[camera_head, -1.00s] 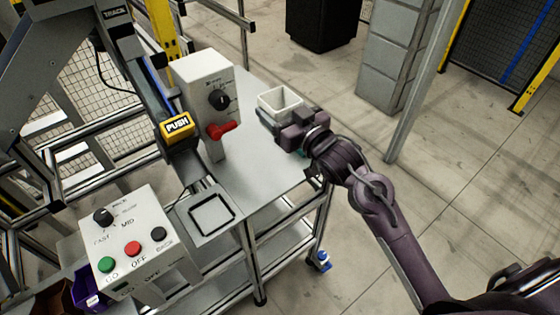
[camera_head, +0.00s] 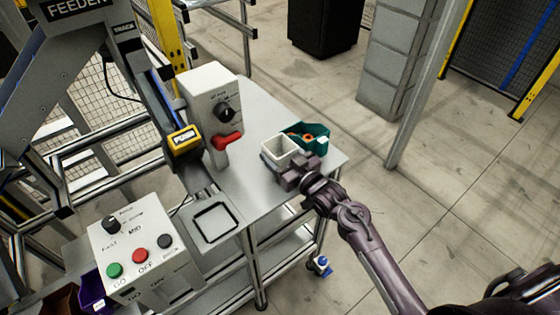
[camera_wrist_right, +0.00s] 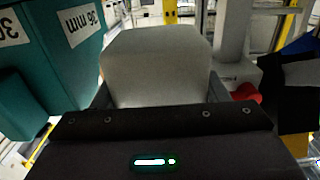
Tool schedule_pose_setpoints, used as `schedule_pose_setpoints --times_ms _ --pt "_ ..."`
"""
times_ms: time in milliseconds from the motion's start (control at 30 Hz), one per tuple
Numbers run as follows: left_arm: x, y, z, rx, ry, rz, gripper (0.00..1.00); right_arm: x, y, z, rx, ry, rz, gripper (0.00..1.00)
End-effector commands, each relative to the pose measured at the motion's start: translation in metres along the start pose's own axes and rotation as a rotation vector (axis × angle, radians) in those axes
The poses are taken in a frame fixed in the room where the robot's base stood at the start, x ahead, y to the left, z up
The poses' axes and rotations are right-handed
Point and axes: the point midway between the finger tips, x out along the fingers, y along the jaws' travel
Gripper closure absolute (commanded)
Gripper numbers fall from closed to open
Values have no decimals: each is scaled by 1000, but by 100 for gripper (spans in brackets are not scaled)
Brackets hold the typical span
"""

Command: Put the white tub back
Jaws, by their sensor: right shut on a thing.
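The white tub (camera_head: 268,154) is a small open square container near the right side of the grey table. My right gripper (camera_head: 288,168) is shut on it from the near right side. In the right wrist view the white tub (camera_wrist_right: 155,62) fills the space between the fingers. It looks upright and empty; whether it touches the table top is hard to tell. A black square outline (camera_head: 237,228) lies on the table's near left part, with nothing inside it. My left gripper is not in view.
A teal bin (camera_head: 322,130) with orange contents stands just beyond the tub; it shows labelled and close in the wrist view (camera_wrist_right: 50,45). A white control box (camera_head: 205,90) with a red handle (camera_head: 228,141) stands left. A button panel (camera_head: 135,235) is at the near left.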

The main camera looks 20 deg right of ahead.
Motion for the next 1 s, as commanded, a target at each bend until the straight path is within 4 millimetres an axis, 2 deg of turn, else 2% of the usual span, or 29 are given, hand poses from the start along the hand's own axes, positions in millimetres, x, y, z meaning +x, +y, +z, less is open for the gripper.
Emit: schedule_pose_setpoints --times_ms 300,700,733,867,1000 --pt "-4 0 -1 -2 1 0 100 0 0 37 2 0 0 60" --pt "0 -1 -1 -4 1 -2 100 0 -1 44 0 1 -1 60" --pt "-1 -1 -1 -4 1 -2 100 0 -1 43 0 0 -1 31" --pt "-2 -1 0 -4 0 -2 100 0 -1 42 0 0 -1 14" --pt "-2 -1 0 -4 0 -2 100 0 0 42 0 0 -1 11"
